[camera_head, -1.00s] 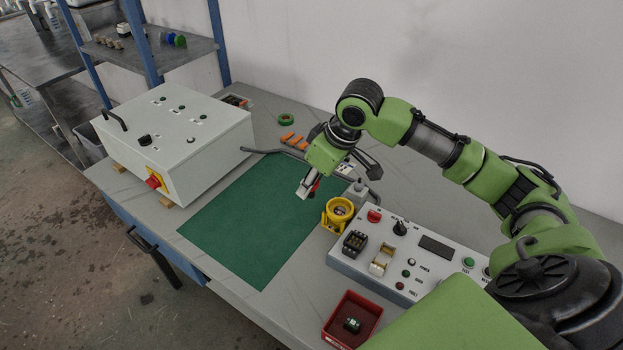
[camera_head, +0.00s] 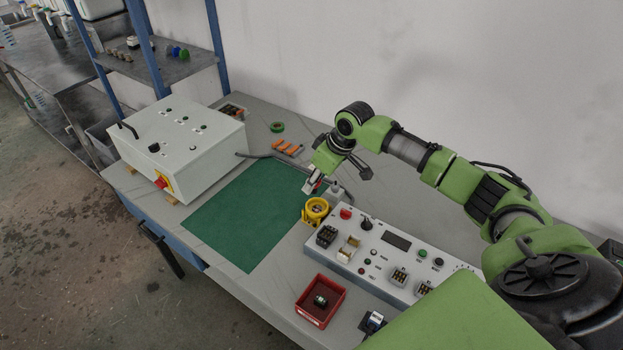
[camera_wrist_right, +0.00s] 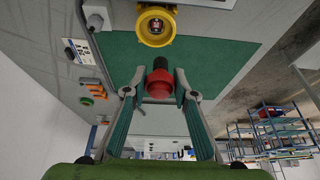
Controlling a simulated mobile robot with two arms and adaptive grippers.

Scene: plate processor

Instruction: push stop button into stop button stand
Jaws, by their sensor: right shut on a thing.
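The red stop button (camera_wrist_right: 160,84) is held between the two fingertips of my right gripper (camera_wrist_right: 160,94) in the right wrist view. In the head view, my right gripper (camera_head: 311,186) is just behind and above the yellow stop button stand (camera_head: 316,212). The stand also shows at the top of the right wrist view (camera_wrist_right: 155,10) as a yellow ring with a dark socket inside. The button is apart from the stand. In the head view the gripper mostly hides the button. My left gripper is out of view.
A white control panel (camera_head: 395,242) with switches stands right of the stand. A red tray (camera_head: 338,308) is in front of it. A green mat (camera_head: 240,215) lies left of the stand, with a large white box (camera_head: 180,130) beyond. A grey bent bar (camera_head: 268,156) lies at the mat's back edge.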

